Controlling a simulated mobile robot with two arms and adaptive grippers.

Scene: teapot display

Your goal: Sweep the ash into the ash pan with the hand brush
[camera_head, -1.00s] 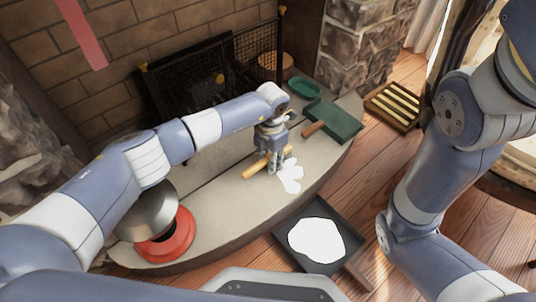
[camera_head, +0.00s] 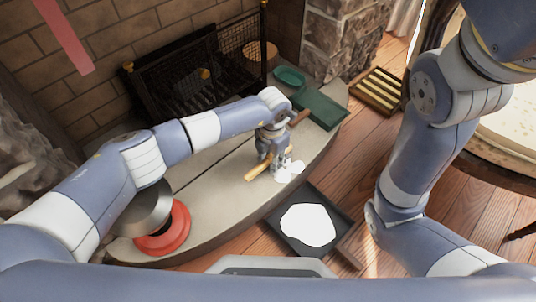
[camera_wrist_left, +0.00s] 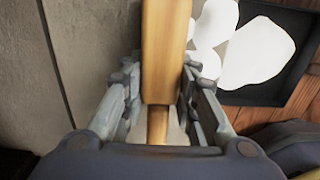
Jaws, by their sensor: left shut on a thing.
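The hand brush (camera_head: 257,171) has a wooden body, which also fills the top middle of the left wrist view (camera_wrist_left: 165,50). My left gripper (camera_head: 277,167) is shut on the brush's narrower neck, between its fingers (camera_wrist_left: 158,122), low over the hearth. Its bristles are hidden. White ash (camera_head: 291,172) lies on the hearth beside the gripper, close to the front edge; it also shows in the left wrist view (camera_wrist_left: 212,25). The dark ash pan (camera_head: 283,241) is on the wooden floor against the hearth, with a large white patch of ash (camera_head: 307,225) in it. My right gripper is out of view.
A green dustpan-like tool (camera_head: 321,108) and a green dish (camera_head: 289,76) are on the hearth's far right. A red-based metal pot (camera_head: 165,238) stands at its left. A black fire screen (camera_head: 170,75) is behind. A slatted wooden box (camera_head: 377,92) is on the floor.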

